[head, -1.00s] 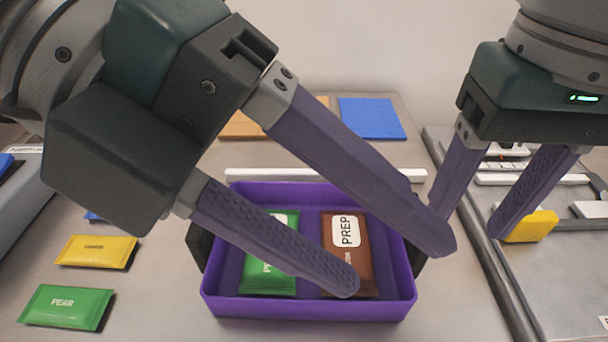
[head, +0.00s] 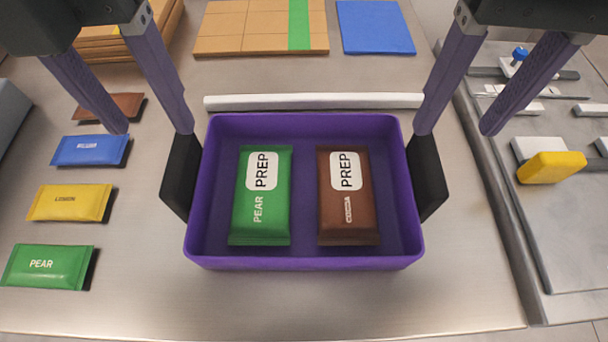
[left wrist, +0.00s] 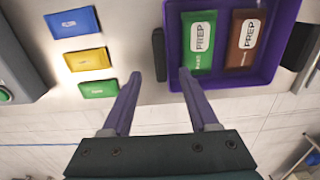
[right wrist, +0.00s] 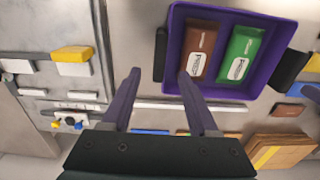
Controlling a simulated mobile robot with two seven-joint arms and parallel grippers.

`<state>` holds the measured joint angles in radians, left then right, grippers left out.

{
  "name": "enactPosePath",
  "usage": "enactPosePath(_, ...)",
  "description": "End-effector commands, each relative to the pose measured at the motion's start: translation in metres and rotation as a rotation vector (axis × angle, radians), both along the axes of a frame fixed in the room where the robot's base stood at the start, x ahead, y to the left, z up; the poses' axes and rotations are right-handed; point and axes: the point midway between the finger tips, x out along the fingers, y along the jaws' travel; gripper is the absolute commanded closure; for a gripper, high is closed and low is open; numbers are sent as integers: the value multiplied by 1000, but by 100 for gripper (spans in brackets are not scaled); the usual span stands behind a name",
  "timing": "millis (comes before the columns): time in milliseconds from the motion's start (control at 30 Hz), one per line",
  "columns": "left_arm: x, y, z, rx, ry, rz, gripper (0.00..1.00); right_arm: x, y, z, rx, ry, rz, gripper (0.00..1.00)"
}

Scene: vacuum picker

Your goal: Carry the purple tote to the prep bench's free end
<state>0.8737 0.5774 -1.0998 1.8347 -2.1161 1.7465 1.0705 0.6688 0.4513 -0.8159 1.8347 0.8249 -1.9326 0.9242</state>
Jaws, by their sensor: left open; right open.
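The purple tote (head: 303,263) stands on the metal bench with a green PEAR packet (head: 262,200) and a brown packet (head: 345,205) inside, both marked PREP. It has a black handle on its left side (head: 181,175) and one on its right side (head: 428,177). My left gripper (head: 155,130) is open and empty at the left handle; its right finger is close to the handle's top. My right gripper (head: 455,132) is open and empty at the right handle, with its left finger close to it. I cannot tell whether the fingers touch. The tote also shows in the left wrist view (left wrist: 232,84) and right wrist view (right wrist: 215,90).
Brown, blue (head: 90,150), yellow (head: 70,203) and green (head: 47,266) packets lie left of the tote. A white strip (head: 313,102) runs behind it. A tan board (head: 225,30) and a blue mat (head: 375,27) lie further back. A grey station with a yellow block (head: 551,167) is at right.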

Motion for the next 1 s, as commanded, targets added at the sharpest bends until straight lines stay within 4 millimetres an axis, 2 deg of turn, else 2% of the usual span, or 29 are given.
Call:
enactPosePath(200, -1, 0, -40, 1, 6, 0, 40, -1, -1, -40, -2, 5, -3, 40)
enactPosePath(400, -1, 0, -67, 0, 4, 0, 40, -1, -1, -67, -2, 3, -3, 40)
enactPosePath(600, -1, 0, -79, 0, 2, -3, 40, 0, -1, -78, -1, 0, -1, 40)
enactPosePath(867, -1, 0, -79, 0, 1, -3, 40, 0, -1, -79, -1, -1, -1, 40)
enactPosePath(1000, -1, 0, -79, 0, 1, -2, 55, 0, -1, -79, -1, -1, -1, 55)
